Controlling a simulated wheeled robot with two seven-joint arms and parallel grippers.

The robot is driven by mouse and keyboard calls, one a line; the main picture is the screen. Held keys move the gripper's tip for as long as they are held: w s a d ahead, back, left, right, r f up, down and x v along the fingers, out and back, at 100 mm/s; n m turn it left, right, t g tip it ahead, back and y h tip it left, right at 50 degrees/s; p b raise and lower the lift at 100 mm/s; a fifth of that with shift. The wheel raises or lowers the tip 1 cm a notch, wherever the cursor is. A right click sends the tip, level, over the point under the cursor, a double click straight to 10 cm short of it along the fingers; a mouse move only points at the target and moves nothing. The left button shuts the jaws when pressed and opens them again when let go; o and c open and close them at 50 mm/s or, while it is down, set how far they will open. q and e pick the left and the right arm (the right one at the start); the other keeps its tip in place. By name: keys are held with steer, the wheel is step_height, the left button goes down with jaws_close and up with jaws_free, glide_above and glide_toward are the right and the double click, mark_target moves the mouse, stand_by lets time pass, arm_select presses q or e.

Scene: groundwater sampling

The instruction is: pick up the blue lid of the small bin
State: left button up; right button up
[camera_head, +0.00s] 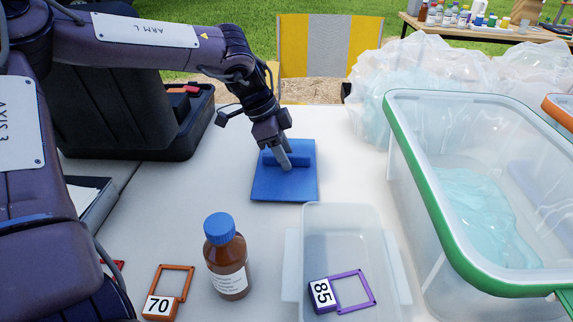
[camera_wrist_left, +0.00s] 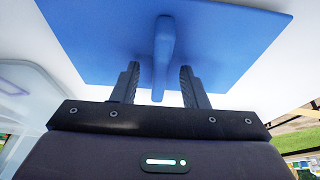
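The blue lid (camera_head: 270,189) lies flat on the white table, behind the clear small bin (camera_head: 343,222). A raised blue bar handle runs across its middle. My left gripper (camera_head: 284,162) points down at this handle. In the left wrist view, the lid (camera_wrist_left: 235,35) fills the upper part, and its handle (camera_wrist_left: 163,40) stands between the two fingers of my left gripper (camera_wrist_left: 159,69). The fingers are open, with a narrow gap on each side of the handle. In the head view the fingers hide part of the handle. My right gripper is not in view.
A brown bottle with a blue cap (camera_head: 227,270) and an orange frame tagged 70 (camera_head: 160,305) stand in front. A purple frame tagged 85 (camera_head: 352,290) shows in the small bin. A large green-rimmed bin (camera_head: 420,180) stands right; a black case (camera_head: 190,125) is at left.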

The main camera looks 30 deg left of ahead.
arm_select(q)
steer(key=shift+f, duration=0.2)
stand_by(0.3)
jaws_close()
